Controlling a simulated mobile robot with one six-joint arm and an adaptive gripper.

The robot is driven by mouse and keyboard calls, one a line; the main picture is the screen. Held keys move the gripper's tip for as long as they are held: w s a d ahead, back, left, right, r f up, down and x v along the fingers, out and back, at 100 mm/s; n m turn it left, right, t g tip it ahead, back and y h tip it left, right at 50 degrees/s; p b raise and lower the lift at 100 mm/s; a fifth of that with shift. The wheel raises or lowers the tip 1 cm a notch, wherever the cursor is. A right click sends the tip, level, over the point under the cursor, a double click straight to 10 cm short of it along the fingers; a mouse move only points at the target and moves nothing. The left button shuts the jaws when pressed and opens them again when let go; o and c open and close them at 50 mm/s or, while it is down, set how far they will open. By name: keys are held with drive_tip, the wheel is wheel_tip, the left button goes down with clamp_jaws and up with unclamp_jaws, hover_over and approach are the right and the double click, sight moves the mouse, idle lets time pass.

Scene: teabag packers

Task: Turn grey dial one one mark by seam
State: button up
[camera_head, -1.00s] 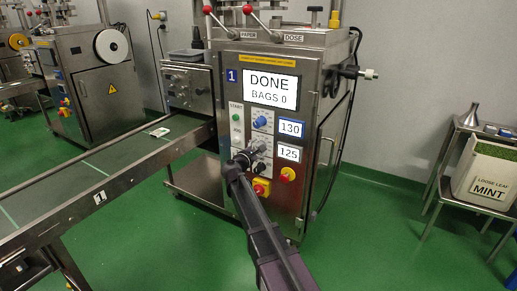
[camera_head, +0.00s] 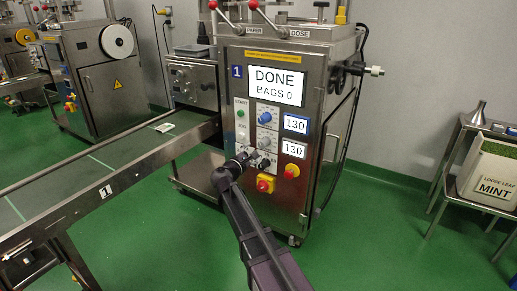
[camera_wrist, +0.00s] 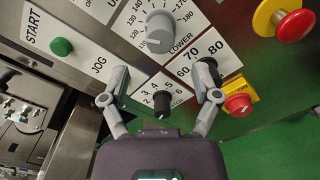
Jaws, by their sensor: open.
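The grey dial (camera_wrist: 159,32) shows whole near the top of the wrist view, with a marked scale around it. In the head view the grey dial (camera_head: 264,143) sits below the blue dial (camera_head: 265,118). My gripper (camera_wrist: 162,72) is open and empty, its two fingers spread below the grey dial and apart from it. A small black dial (camera_wrist: 162,102) shows between the fingers. The lower readout (camera_head: 293,148) and the upper readout (camera_head: 295,124) both show 130. The screen (camera_head: 276,86) reads DONE, BAGS 0.
A green start button (camera_wrist: 62,46) is left of the dials. A red stop button on yellow (camera_wrist: 238,104) is beside the right finger, and a larger red one (camera_wrist: 293,24) is at upper right. A conveyor (camera_head: 110,170) runs to the left.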

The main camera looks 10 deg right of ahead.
drive_tip(key=shift+v, duration=2.05)
drive_tip(key=shift+d, duration=0.1)
drive_tip(key=s+d+f+m+g+y+p, duration=0.35)
drive_tip(key=s+d+f+m+g, duration=0.5)
drive_tip(key=s+d+m, duration=0.35)
drive_tip(key=s+a+m+g+y+p, duration=0.3)
drive_tip(key=s+m+g+y+p, duration=0.4)
drive_tip(key=s, duration=0.9)
wheel_tip(320, 180, up, 36)
drive_tip(key=t+p, duration=0.1)
drive_tip(key=p, duration=3.4)
drive_tip(key=shift+y+p, duration=0.4)
drive_tip(key=shift+y, duration=0.05)
